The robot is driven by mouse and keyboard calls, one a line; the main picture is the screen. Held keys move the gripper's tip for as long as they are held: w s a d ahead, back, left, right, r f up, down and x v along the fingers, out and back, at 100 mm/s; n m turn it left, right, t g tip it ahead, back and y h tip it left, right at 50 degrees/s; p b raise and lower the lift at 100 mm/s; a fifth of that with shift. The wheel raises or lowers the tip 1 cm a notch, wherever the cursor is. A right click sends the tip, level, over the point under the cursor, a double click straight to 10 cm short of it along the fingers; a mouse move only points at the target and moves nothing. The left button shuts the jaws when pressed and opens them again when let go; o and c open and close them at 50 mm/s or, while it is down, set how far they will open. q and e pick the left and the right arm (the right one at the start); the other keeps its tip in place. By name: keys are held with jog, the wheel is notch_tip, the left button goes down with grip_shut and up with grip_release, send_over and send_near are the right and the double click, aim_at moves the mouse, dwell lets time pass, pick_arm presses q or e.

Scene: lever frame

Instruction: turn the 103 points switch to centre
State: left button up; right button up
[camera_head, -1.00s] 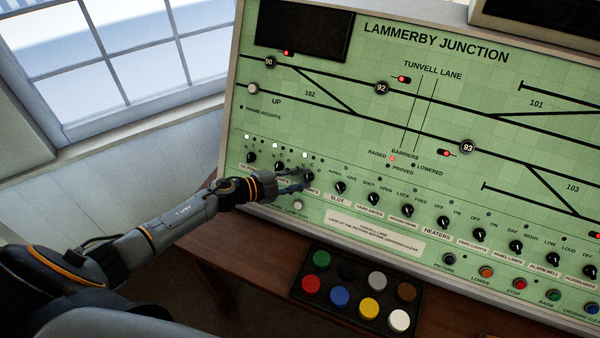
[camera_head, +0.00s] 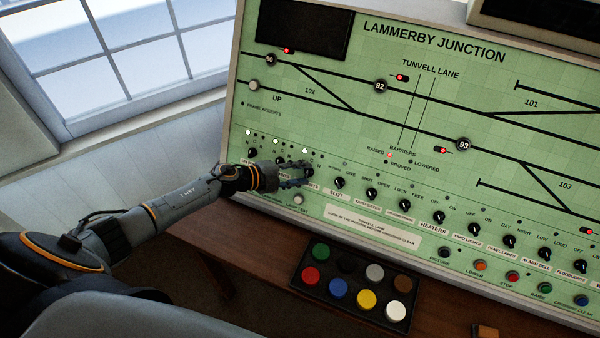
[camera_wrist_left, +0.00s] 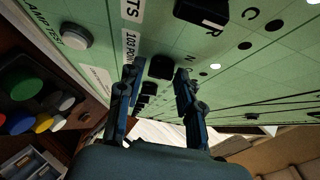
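The 103 points switch is a small black knob (camera_wrist_left: 160,67) on the green panel, above its white "103 POINTS" label in the head view. The left wrist view shows it between the two fingers of my left gripper (camera_wrist_left: 158,76), with a visible gap beside it. The gripper also shows in the head view (camera_head: 303,174), where its fingers largely hide the knob. The fingers are apart, and I cannot see firm contact. A white lamp (camera_head: 305,151) is lit above the switch, at the left of its row. The knob's pointer direction is hard to make out. My right gripper is not in view.
A neighbouring black knob (camera_wrist_left: 203,12) stands close to the fingers. The slot knob (camera_head: 339,183) is just right of the gripper in the head view. A lamp test button (camera_head: 298,199) is below. A box of coloured buttons (camera_head: 325,268) sits on the wooden desk.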

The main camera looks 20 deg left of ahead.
pick_arm(q)
jog(key=shift+o, duration=0.5)
jog(key=shift+s+a+r, duration=0.1)
jog(key=shift+s+a, duration=0.05)
jog(key=shift+a, duration=0.05)
jog(key=v, duration=1.1)
jog(key=shift+s+r, duration=0.15)
jog(key=shift+s, duration=0.1)
